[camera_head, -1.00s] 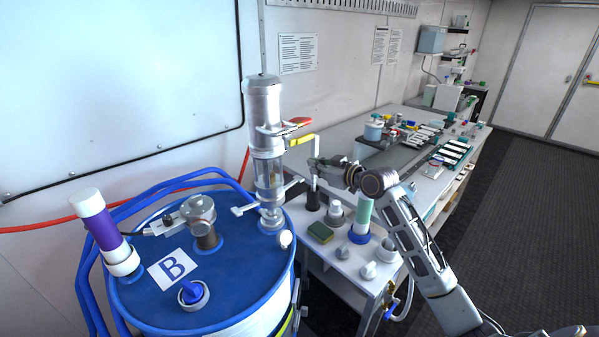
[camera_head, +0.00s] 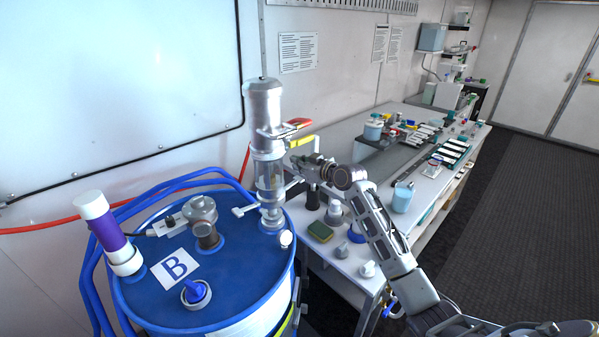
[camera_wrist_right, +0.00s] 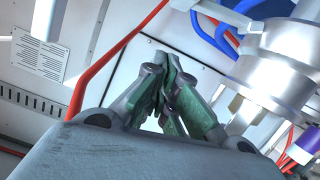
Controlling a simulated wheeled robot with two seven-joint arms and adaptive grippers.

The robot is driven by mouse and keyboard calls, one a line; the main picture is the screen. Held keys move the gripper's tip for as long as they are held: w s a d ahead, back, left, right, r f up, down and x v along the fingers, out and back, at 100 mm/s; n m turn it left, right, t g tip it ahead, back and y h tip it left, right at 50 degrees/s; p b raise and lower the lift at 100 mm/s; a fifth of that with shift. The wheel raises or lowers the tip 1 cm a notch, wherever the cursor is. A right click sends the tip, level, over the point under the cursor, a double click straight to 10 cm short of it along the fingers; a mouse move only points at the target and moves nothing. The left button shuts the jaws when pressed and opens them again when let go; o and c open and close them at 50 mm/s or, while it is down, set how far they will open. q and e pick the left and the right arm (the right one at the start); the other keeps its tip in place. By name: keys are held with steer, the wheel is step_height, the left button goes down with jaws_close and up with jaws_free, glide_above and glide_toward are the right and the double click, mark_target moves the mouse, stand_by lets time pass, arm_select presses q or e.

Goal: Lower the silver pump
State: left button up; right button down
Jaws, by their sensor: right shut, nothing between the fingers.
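The silver pump (camera_head: 264,105) stands upright on the blue drum marked B (camera_head: 245,290), with a clear section low on its body and a silver foot on the lid. In the right wrist view a large silver cylindrical part (camera_wrist_right: 275,70), which looks like the pump, is at the right. My right gripper (camera_head: 298,166) is just right of the pump's lower body, below the yellow handle. Its fingers (camera_wrist_right: 165,62) are shut and empty; the head view does not show clearly whether they touch the pump. My left gripper is out of view.
Right of the drum, a white bench (camera_head: 345,265) holds a green sponge (camera_head: 320,232) and several bottles and caps. A red-handled valve (camera_head: 298,122) sticks out of the pump. Blue hoses (camera_head: 88,285) and a red hose (camera_head: 45,228) run behind the drum.

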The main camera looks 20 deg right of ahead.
mark_target(299, 180)
steer(key=shift+d+f+p, duration=0.15)
steer(key=shift+f, duration=0.85)
steer(key=shift+d+f+p, duration=0.15)
steer(key=shift+f, duration=0.8)
step_height(299, 180, down, 10)
steer(key=b, duration=0.6)
steer(key=shift+r+b, duration=0.25)
steer(key=shift+b, duration=0.1)
